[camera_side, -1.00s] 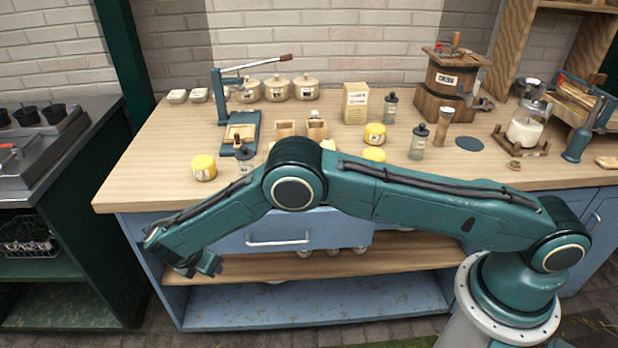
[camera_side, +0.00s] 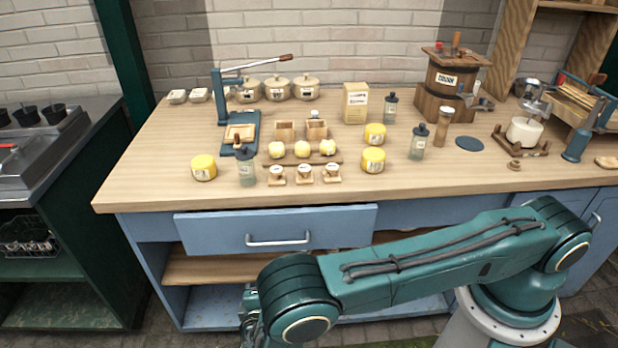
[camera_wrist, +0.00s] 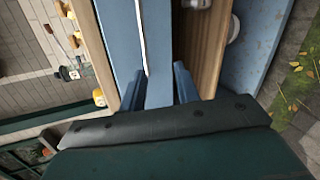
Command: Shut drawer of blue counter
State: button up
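The blue counter (camera_side: 420,219) has a wooden top. Its wide blue drawer (camera_side: 215,233) has a pale bar handle (camera_side: 278,241), and its front stands out a little from the counter face, so it looks slightly open. The drawer front also shows in the wrist view (camera_wrist: 119,42), ahead of my fingers, with the handle as a pale line (camera_wrist: 141,35). My gripper (camera_wrist: 159,84) has two blue fingers spread apart, with nothing clearly held between them. In the side view my arm largely hides it, low in front of the counter. Contact with the drawer cannot be told.
An open wooden shelf (camera_side: 205,268) lies below the drawer, above a blue bottom shelf (camera_side: 205,309). Yellow jars (camera_side: 204,168), bottles and several small goods stand on the counter top. A dark green unit (camera_side: 80,215) stands at the left.

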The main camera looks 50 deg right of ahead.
jog(key=shift+s+d+r+m+t, duration=0.1)
jog(key=shift+s+r+m+t, duration=0.4)
jog(key=shift+s+r+t, duration=0.45)
jog(key=shift+w+f, duration=0.2)
jog(key=shift+w, duration=0.05)
send_over(273, 247)
jog(key=s+a, duration=0.3)
jog(key=s, duration=0.1)
notch_tip(273, 247, down, 3)
jog(key=shift+w+r, duration=0.1)
grip_shut()
